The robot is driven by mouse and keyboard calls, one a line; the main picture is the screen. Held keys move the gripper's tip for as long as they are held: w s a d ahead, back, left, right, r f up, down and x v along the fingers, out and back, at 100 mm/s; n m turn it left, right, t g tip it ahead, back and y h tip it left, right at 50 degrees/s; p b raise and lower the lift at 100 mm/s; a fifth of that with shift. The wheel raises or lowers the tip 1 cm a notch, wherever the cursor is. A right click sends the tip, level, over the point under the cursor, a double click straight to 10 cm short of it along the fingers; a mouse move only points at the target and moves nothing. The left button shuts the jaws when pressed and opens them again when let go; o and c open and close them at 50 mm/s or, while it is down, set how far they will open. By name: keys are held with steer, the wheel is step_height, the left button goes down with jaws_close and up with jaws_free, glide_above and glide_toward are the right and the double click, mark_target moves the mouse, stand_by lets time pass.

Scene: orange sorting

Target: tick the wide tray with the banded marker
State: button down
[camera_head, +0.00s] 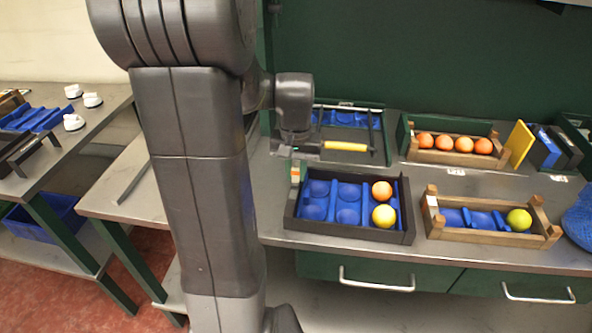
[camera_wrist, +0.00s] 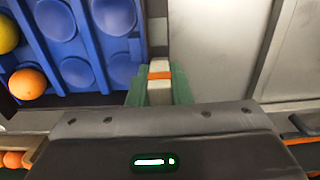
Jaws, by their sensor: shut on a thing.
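The wide tray (camera_head: 290,222) is a dark box with a blue cupped insert on the bench. It holds an orange (camera_head: 382,192) and a yellow fruit (camera_head: 383,216) in its right cups; the other cups are empty. My gripper (camera_wrist: 158,92) is shut on the banded marker (camera_wrist: 160,75), which is white with an orange band, between green fingers. In the head view the marker (camera_head: 295,171) shows near the tray's back left corner. In the wrist view it is beside the tray's edge. Whether its tip touches anything cannot be told.
A wooden crate (camera_head: 488,237) with one yellow-green fruit stands to the right. Behind it, another crate (camera_head: 450,157) holds several oranges. A dark tray (camera_head: 380,150) with a yellow-handled tool (camera_head: 345,147) lies behind the wide tray. Bare bench shows left of the wide tray.

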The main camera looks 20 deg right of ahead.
steer(key=shift+w+d+p, duration=0.3)
steer(key=shift+w+d, duration=0.1)
steer(key=shift+w, duration=0.25)
stand_by(0.5)
steer(key=shift+s+a, duration=0.3)
steer(key=shift+s, duration=0.15)
stand_by(0.6)
steer(key=shift+r, duration=0.15)
steer(key=shift+r+p, duration=2.9)
steer(key=shift+r, duration=0.5)
